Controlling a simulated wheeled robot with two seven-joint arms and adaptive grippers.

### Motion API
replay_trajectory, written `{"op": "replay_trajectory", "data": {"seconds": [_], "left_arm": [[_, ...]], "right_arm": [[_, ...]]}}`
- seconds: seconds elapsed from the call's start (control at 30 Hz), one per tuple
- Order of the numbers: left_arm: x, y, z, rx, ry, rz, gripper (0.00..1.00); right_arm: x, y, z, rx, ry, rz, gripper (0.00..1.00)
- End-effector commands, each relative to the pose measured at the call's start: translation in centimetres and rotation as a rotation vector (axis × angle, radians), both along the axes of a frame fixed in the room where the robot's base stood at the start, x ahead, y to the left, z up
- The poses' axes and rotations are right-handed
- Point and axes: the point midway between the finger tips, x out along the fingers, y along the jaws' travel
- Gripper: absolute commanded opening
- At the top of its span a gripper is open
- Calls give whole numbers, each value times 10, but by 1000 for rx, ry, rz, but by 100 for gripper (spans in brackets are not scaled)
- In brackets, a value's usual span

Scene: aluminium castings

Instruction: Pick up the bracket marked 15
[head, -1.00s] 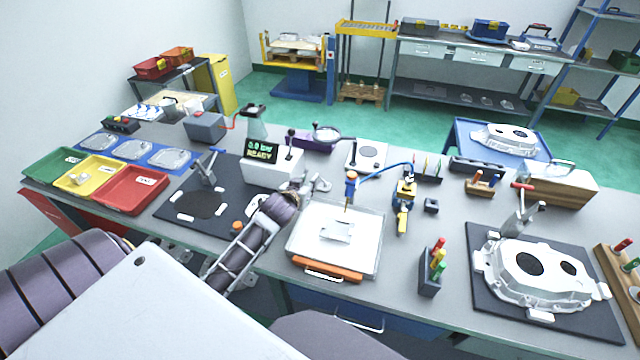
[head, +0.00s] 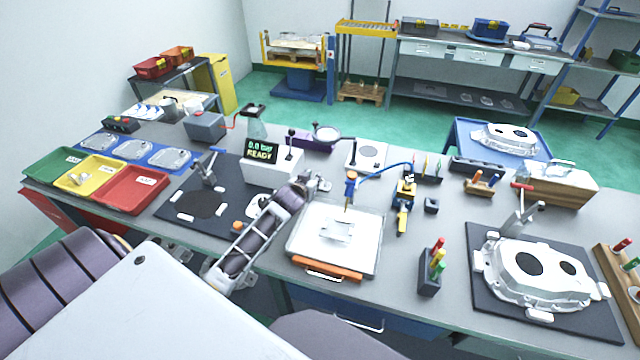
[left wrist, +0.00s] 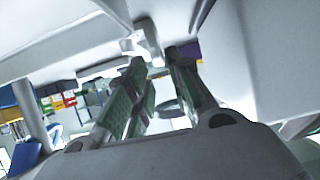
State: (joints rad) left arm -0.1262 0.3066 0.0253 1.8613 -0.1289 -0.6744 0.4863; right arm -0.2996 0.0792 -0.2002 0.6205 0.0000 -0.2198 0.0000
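Pale metal pieces (head: 337,229) lie on the white-topped tray (head: 363,260) at the front middle of the bench. They look like brackets, but no number 15 is readable on them. My left gripper (head: 318,182) is behind and left of this tray, above the bench and apart from the pieces. In the left wrist view its two fingers with green pads (left wrist: 153,98) stand apart, with a gap between them. Pale shapes show past the fingertips; I cannot tell what they are. My right gripper is not in view.
A blue-hosed tool (head: 351,187) stands at the tray's back edge. Green, yellow and red bins (head: 130,190) are at left. A large casting (head: 530,275) is at right.

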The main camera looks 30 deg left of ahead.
Motion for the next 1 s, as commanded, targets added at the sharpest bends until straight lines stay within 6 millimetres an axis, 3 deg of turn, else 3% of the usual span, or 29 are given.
{"op": "replay_trajectory", "data": {"seconds": [0.37,1.0], "left_arm": [[5,1,-3,1,0,0,21],[41,10,-26,1,1,0,21]], "right_arm": [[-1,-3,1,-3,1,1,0],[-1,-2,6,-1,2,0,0]]}}
